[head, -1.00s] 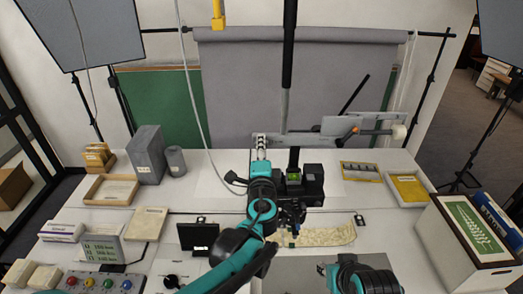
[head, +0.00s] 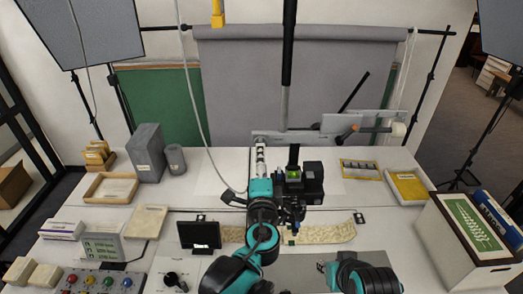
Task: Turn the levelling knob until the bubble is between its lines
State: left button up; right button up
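A black camera (head: 312,180) stands at the middle of the table. A small green window (head: 293,175), which looks like the bubble vial, shows on it; its bubble and lines are too small to make out. A levelling knob cannot be clearly picked out there, as my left arm covers the left side.
A dark monitor (head: 200,234) and a black rotary handle (head: 172,279) are left of my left arm. A hanging white cable (head: 195,110) passes near my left gripper. A large box (head: 465,245) stands at right.

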pick_arm(q)
jog(key=s, duration=0.5)
jog(key=shift+a+f, duration=0.1)
dwell(0.6)
jog(key=s+a+f+n+g+y+b, duration=0.1)
jog(key=s+a+f+n+g+b, duration=0.15)
jog(key=a+f+b, duration=0.45)
jog(key=s+a+f+n+g+y+b, duration=0.1)
jog(key=a+f+n+g+b, duration=0.25)
jog(key=f, duration=0.65)
jog(key=s+a+f+n+g+y+b, duration=0.1)
jog(key=s+a+f+n+y+b, duration=0.1)
jog(key=a+f+n+b, duration=0.4)
jog(key=s+f+n+g+h+b, duration=0.2)
jog(key=s+f+b, duration=0.3)
jog(key=f, duration=0.4)
jog(key=s+a+f+n+g+h+b, duration=0.1)
jog(key=s+f+n+g+h+b, duration=0.1)
jog(key=f, duration=0.8)
jog(key=s+n+b, duration=0.1)
jog(key=s+b, duration=0.1)
jog(key=s, duration=0.1)
jog(key=shift+s+a+b, duration=0.3)
jog(key=shift+b, duration=0.05)
jog(key=shift+f, duration=0.1)
